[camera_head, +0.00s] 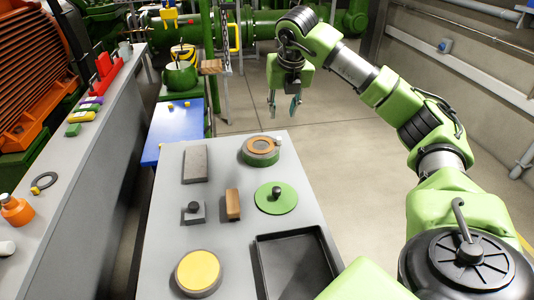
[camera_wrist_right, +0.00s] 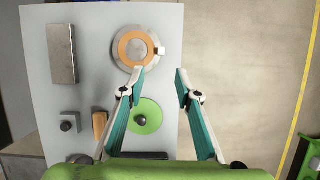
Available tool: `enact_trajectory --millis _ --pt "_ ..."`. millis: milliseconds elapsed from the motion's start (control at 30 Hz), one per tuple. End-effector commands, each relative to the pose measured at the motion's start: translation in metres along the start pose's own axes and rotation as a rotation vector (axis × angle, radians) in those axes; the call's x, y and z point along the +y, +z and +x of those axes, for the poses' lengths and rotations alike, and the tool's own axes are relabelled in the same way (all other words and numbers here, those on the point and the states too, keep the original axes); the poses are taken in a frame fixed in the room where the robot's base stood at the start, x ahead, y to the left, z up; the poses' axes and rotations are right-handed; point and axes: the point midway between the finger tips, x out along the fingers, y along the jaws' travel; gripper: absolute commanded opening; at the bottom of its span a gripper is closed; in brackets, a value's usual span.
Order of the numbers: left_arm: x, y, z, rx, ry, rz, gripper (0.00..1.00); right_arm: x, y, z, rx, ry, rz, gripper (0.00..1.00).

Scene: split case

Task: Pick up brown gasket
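The brown gasket (camera_head: 260,144) is a flat ring lying on top of a round green-sided base (camera_head: 260,155) at the far right of the grey table (camera_head: 215,240). In the right wrist view the gasket (camera_wrist_right: 124,50) is at top centre, with a pale round part inside it and a small white block (camera_wrist_right: 160,50) at its right edge. My right gripper (camera_head: 283,108) hangs in the air beyond the table's far right edge, apart from the gasket. Its two fingers (camera_wrist_right: 159,78) are spread and empty. My left gripper is not in view.
A green disc with a black knob (camera_head: 276,199), a brown block (camera_head: 233,204), a grey plate (camera_head: 195,164), a yellow-topped cylinder (camera_head: 198,272) and a black tray (camera_head: 297,265) occupy the table. A long bench (camera_head: 100,185) stands left. Floor right of the table is clear.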

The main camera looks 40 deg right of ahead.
Motion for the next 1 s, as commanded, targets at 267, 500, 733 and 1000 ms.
enact_trajectory --millis 267,500,733,1000 --pt "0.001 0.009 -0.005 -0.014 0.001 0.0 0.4 -0.001 -0.001 0.047 0.005 -0.004 0.0 0.31" --pt "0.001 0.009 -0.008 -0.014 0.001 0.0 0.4 -0.001 -0.001 0.081 0.002 -0.003 0.0 0.31" --pt "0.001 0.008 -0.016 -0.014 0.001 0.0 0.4 -0.003 -0.002 0.1 0.005 -0.004 0.0 0.31" --pt "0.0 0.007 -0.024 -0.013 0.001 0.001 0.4 -0.003 -0.003 0.134 0.001 -0.002 0.0 0.31"
